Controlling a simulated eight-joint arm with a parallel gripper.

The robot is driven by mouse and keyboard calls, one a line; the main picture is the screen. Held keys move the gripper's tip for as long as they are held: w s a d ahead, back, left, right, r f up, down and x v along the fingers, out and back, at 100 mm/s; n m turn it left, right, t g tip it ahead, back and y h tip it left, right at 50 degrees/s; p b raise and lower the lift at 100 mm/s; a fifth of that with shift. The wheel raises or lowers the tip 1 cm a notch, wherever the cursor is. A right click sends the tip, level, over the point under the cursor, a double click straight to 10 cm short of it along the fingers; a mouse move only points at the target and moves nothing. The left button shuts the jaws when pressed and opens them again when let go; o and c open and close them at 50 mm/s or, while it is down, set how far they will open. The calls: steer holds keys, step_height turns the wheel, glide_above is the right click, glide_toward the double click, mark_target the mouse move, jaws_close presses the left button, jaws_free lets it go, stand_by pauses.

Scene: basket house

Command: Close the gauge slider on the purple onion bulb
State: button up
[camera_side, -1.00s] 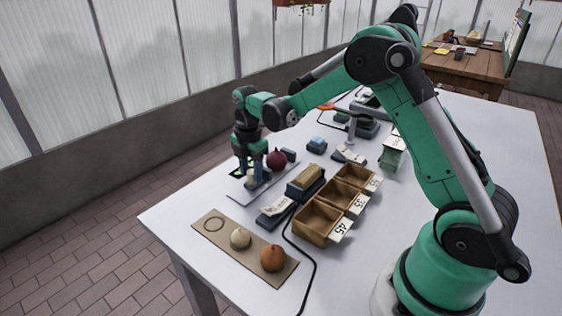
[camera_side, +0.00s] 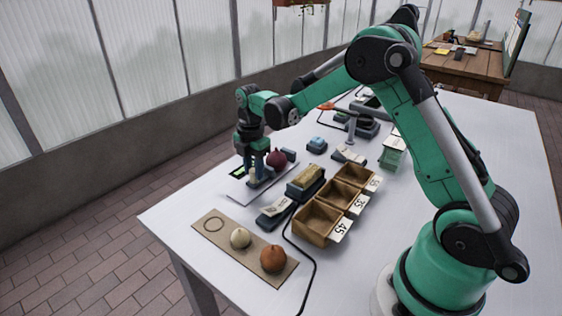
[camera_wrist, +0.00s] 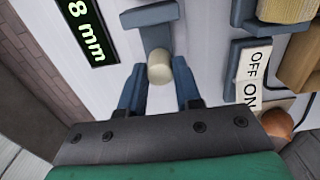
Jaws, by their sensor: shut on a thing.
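The purple onion bulb (camera_side: 277,158) sits on the pale gauge plate (camera_side: 243,197), just right of my gripper (camera_side: 257,178) in the side view. In the wrist view, the blue-grey slider (camera_wrist: 157,38) carries a cream knob (camera_wrist: 159,66). My blue fingers stand on either side of that knob, and my gripper is shut on it. The gauge display (camera_wrist: 87,30) is lit green and ends in "8 mm"; its left part is cut off. The bulb is not in the wrist view. I cannot tell whether the slider touches the bulb.
A paper-marked switch (camera_wrist: 250,75) reads OFF and ON. Numbered wooden bins (camera_side: 318,222) stand to the right. A board (camera_side: 215,246) in front holds a pale bulb (camera_side: 240,238) and an orange-brown bulb (camera_side: 273,258). A dark cable crosses the table. The table's left edge is clear.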

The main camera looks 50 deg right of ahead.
steer(key=shift+d, duration=1.2)
stand_by(0.9)
steer(key=o, duration=1.3)
steer(key=shift+r, duration=0.15)
steer(key=shift+r, duration=3.35)
